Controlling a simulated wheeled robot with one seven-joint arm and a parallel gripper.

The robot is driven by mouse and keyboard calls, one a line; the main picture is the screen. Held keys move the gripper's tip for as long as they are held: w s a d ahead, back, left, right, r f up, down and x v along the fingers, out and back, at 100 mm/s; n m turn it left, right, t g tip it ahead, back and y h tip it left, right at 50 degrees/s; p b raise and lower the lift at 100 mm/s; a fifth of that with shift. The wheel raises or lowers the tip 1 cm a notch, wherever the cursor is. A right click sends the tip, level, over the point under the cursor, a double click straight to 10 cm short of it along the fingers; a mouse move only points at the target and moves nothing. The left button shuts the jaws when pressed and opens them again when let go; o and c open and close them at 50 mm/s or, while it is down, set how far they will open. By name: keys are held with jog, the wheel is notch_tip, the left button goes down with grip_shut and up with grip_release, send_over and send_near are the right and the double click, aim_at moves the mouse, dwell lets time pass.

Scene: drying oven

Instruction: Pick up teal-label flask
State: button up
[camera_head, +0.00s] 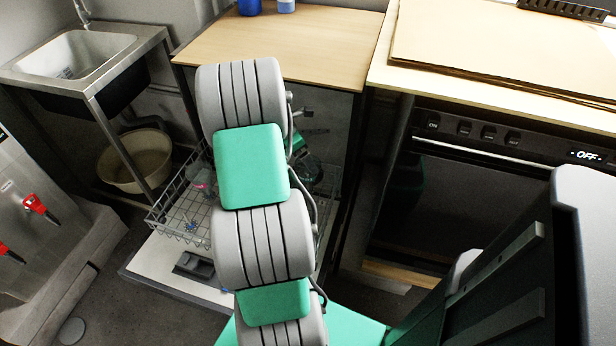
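I cannot make out a teal label on any flask in this view. A clear glass vessel (203,182) stands in the left part of a wire rack (180,232). A darker, rounded glass vessel (308,172) shows in part just right of my arm; its label is not visible. My grey and green arm rises through the middle of the view and covers much of the rack. My gripper is hidden behind the arm, so its fingers and anything in them cannot be seen.
The rack sits above an open, lowered appliance door (170,268) under a wooden counter (300,45). A black oven (490,160) reading OFF is at right. A sink (75,52), a tub (135,160) and a steel dispenser (35,215) are at left. Blue-capped bottles (249,6) stand on the counter.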

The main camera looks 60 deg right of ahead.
aim_at(308, 177)
jog(key=x, duration=0.1)
jog(key=b+x, duration=0.1)
jog(key=x, duration=0.3)
jog(key=shift+a+f+b, duration=0.2)
jog(key=shift+f+b, duration=0.05)
jog(key=shift+b, duration=0.05)
jog(key=shift+c, duration=0.5)
jog(key=shift+r, duration=0.1)
jog(key=c, duration=1.5)
